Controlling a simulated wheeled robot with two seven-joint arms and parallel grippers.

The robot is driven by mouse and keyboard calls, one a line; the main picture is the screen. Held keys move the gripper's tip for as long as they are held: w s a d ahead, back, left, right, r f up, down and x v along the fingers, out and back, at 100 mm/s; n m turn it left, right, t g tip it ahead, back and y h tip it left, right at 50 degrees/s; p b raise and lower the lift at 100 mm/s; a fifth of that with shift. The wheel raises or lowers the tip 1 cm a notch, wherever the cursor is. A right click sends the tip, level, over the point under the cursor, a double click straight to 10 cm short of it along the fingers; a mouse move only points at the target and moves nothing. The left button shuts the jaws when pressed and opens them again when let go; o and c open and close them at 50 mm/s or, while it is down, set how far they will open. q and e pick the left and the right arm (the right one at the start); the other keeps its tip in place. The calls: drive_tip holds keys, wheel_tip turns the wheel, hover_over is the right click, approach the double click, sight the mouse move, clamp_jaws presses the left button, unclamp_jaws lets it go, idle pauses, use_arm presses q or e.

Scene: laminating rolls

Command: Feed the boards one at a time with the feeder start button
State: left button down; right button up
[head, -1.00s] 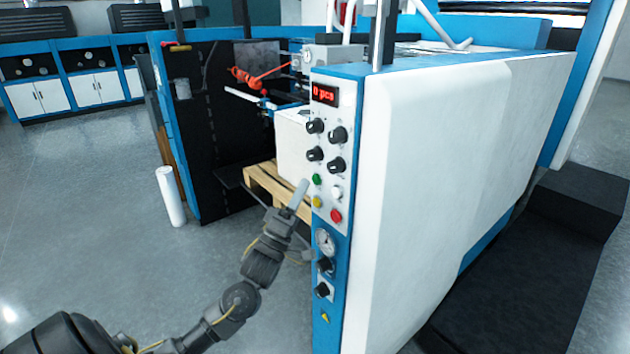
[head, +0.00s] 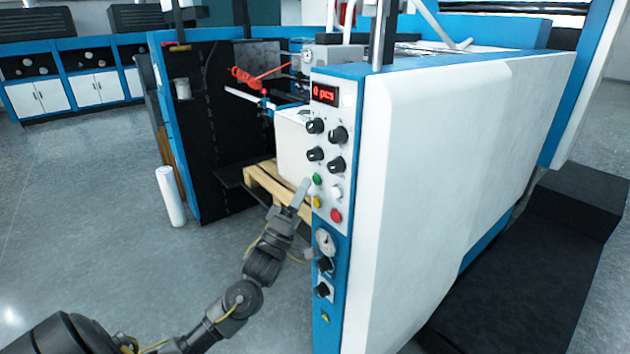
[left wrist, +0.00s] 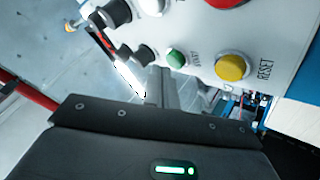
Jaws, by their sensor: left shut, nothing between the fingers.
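The feeder's control panel (head: 344,188) faces me, with a green button (head: 317,179), a white one (head: 336,193), a yellow one (head: 316,202) and a red one (head: 336,215). Its red display (head: 325,93) reads 0 pcs. My left gripper (head: 303,186) is shut and empty, its tip just left of the green button; I cannot tell whether it touches. In the left wrist view the green button (left wrist: 175,58) and the yellow button (left wrist: 232,67), labelled RESET, sit close above the fingers (left wrist: 160,85). A white stack (head: 294,150) stands behind the panel. My right gripper is out of view.
A wooden pallet (head: 272,187) lies under the stack. A white roll (head: 171,197) stands on the floor, and the floor to the left is open.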

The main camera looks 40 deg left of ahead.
use_arm(q)
drive_tip(key=shift+w+d, duration=0.15)
drive_tip(key=shift+w, duration=0.35)
idle(0.8)
drive_tip(key=shift+s, duration=0.2)
drive_tip(key=shift+s+a, duration=0.2)
drive_tip(key=shift+s, duration=0.35)
